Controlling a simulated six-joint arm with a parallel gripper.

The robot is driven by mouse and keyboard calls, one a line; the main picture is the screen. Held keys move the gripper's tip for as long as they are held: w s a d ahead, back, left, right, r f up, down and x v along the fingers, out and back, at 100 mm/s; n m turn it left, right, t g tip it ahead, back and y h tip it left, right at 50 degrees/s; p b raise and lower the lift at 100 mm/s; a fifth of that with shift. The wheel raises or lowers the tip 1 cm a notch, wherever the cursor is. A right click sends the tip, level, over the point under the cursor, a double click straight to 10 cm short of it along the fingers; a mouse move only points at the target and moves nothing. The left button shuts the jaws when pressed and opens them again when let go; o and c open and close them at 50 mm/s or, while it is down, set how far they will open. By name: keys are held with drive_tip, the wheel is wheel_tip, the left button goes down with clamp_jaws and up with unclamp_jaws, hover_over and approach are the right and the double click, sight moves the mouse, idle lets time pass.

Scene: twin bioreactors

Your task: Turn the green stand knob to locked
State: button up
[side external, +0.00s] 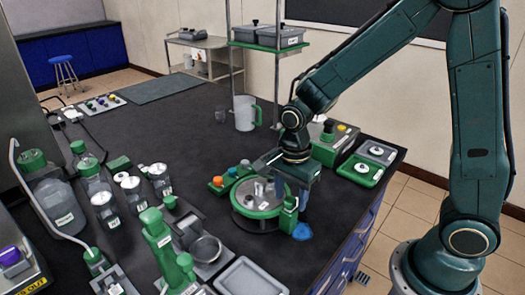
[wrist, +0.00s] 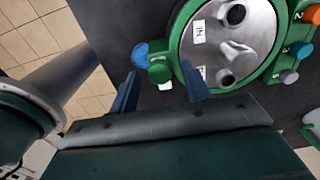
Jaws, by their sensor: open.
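A round metal-topped stand with a green rim (side external: 236,207) sits on the dark bench below my gripper. In the wrist view its metal top (wrist: 212,50) shows holes and a small "IN" label. A green knob-like part (wrist: 160,70) sticks out at the rim; it also shows in the side view (side external: 289,214). I take it for the green stand knob; its lock state cannot be read. My gripper (wrist: 160,90) is open and empty. Its blue fingers appear on either side of the knob in the wrist view, one overlapping the stand rim. Whether they touch anything cannot be told.
A blue piece (side external: 303,231) lies beside the knob, near the bench edge. Orange, blue and grey knobs (side external: 231,172) line the stand's far side. Bottles (side external: 131,190) and a green-handled device (side external: 160,240) stand at left. The bench behind is mostly clear (side external: 160,130).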

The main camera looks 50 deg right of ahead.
drive_tip(key=shift+c, duration=0.2)
drive_tip(key=c, duration=1)
drive_tip(key=shift+o, duration=0.2)
drive_tip(key=shift+n, duration=0.4)
drive_tip(key=n, duration=0.8)
drive_tip(key=shift+n, duration=0.3)
drive_tip(key=n, duration=0.8)
drive_tip(key=shift+n, duration=0.3)
